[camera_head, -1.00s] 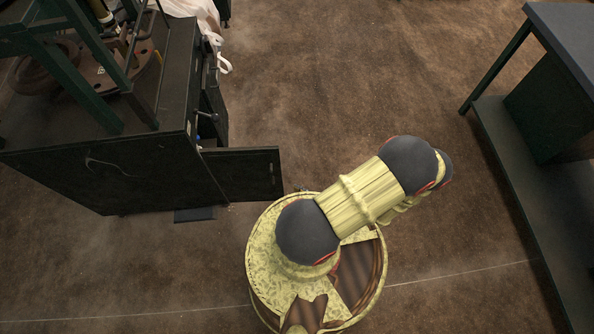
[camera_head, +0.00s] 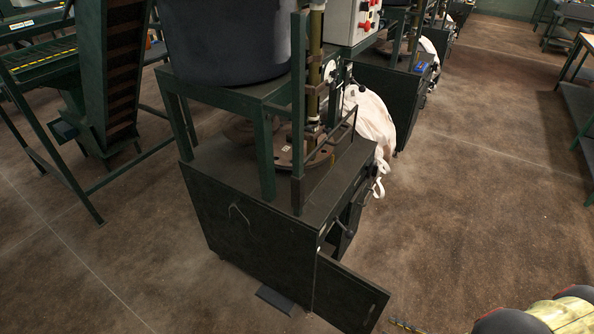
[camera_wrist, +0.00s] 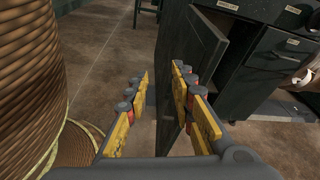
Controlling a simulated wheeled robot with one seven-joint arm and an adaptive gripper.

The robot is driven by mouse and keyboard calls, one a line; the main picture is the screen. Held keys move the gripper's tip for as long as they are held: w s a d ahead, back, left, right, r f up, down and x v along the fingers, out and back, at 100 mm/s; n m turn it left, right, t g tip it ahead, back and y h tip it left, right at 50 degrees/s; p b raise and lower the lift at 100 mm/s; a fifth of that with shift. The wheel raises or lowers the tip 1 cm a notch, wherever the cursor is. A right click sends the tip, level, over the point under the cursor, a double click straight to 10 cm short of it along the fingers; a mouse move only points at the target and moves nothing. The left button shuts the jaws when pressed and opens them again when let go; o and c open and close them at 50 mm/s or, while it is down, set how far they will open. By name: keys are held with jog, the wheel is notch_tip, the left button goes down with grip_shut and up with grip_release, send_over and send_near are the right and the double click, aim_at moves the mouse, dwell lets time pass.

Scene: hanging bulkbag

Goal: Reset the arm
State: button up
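My gripper (camera_wrist: 160,82) shows in the wrist view with its two yellow fingers spread apart. The space between the fingers holds nothing; floor and part of a dark cabinet show behind them. In the head view only a piece of my yellow and black arm (camera_head: 550,318) shows at the bottom right corner, and my gripper is out of that view. A dark open door (camera_wrist: 203,50) stands beyond the right finger in the wrist view; I cannot tell whether they touch.
A dark machine cabinet (camera_head: 250,225) stands mid-picture, its door (camera_head: 347,295) swung open toward the bottom right. A white bag (camera_head: 372,122) hangs at its right side. A green bench (camera_head: 580,110) stands at the right edge. Brown floor (camera_head: 480,200) between them is clear.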

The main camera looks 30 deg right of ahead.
jog(key=w+a+r+n+g+p, duration=0.15)
jog(key=w+r+n+g, duration=0.3)
jog(key=r, duration=0.45)
jog(key=w+a+r+n+g, duration=0.35)
jog(key=w+r+n, duration=0.2)
jog(key=r, duration=0.35)
jog(key=w+a+r+n+g+p, duration=0.15)
jog(key=w+r+n+g, duration=0.3)
jog(key=r, duration=0.45)
jog(key=s+a+r+n+t+h, duration=0.1)
jog(key=a+r+n+t+h, duration=0.1)
jog(key=a+r+n, duration=0.5)
jog(key=s+a+r+n+t+h+p, duration=0.1)
jog(key=a+r+n+h, duration=0.3)
jog(key=a+r, duration=0.9)
notch_tip(320, 180, up, 4)
jog(key=n+t, duration=0.1)
jog(key=n, duration=0.1)
jog(key=shift+s+a+r+n+h, duration=0.25)
jog(key=shift+s+a+n+h, duration=0.05)
jog(key=shift+s+a+n, duration=0.1)
